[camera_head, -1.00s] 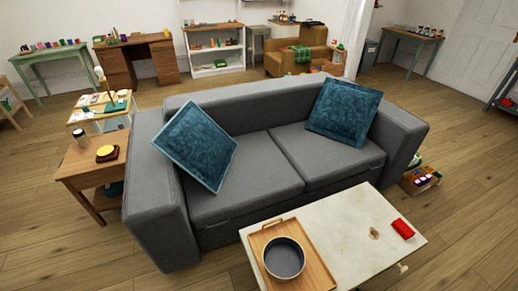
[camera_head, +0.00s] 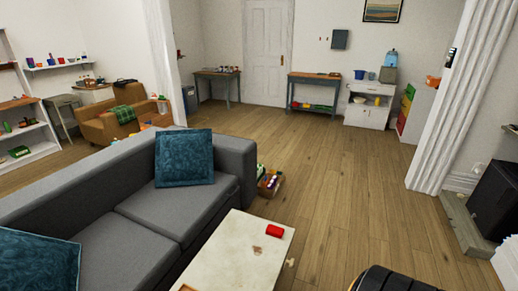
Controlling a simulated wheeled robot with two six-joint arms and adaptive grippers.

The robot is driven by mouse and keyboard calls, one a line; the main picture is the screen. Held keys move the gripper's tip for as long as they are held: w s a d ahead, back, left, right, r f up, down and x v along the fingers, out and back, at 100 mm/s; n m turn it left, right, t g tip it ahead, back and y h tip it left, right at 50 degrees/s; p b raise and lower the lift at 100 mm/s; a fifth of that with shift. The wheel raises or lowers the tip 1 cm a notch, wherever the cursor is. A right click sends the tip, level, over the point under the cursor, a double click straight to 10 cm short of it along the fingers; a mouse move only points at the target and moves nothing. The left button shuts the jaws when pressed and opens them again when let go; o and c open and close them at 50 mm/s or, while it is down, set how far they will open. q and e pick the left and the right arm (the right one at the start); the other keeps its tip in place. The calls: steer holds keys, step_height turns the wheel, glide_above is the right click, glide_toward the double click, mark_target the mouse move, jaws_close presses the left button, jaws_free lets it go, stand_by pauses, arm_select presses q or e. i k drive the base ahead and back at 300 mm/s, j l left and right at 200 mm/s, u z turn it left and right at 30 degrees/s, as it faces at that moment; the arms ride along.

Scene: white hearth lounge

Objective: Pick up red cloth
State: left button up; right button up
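The red cloth (camera_head: 275,231) is a small folded bundle. It lies on the far right part of the white coffee table (camera_head: 225,260), near its far edge. No gripper shows near it. Neither my left nor my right gripper is in view. A dark rounded shape with an orange edge at the bottom right may be part of my own body.
A grey sofa (camera_head: 130,212) with blue cushions (camera_head: 184,158) stands left of and behind the table. A crate of small items (camera_head: 269,182) sits on the floor by the sofa's end. Wooden floor (camera_head: 345,195) is open to the right. A black fireplace unit (camera_head: 497,200) stands at far right.

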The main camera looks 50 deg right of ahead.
mark_target(275, 231)
steer(key=z, duration=1.65)
